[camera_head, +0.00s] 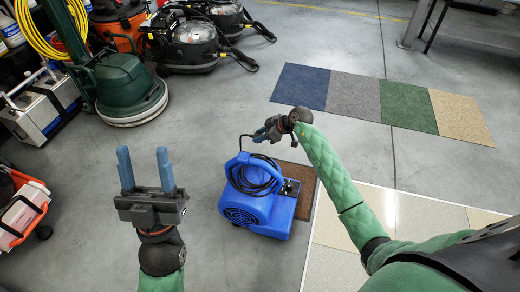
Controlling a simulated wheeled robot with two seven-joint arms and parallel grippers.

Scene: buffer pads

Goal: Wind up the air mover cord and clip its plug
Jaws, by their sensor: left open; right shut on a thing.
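The blue air mover (275,212) stands on the floor at the middle, with a carry handle on top. Its black cord (262,187) lies in loops against the upper housing, around the handle area. A free length of cord rises from there to my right gripper (260,134). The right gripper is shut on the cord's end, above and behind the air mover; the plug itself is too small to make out. My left gripper (144,155) is open and empty, fingers pointing up the picture, to the left of the air mover and apart from it.
A brown mat (303,182) lies under or beside the air mover, next to pale floor tiles (335,268). Carpet squares (355,100) lie behind. A green floor machine (125,85), black vacuums (192,45) and a red cart (22,212) stand at left. Grey floor between is clear.

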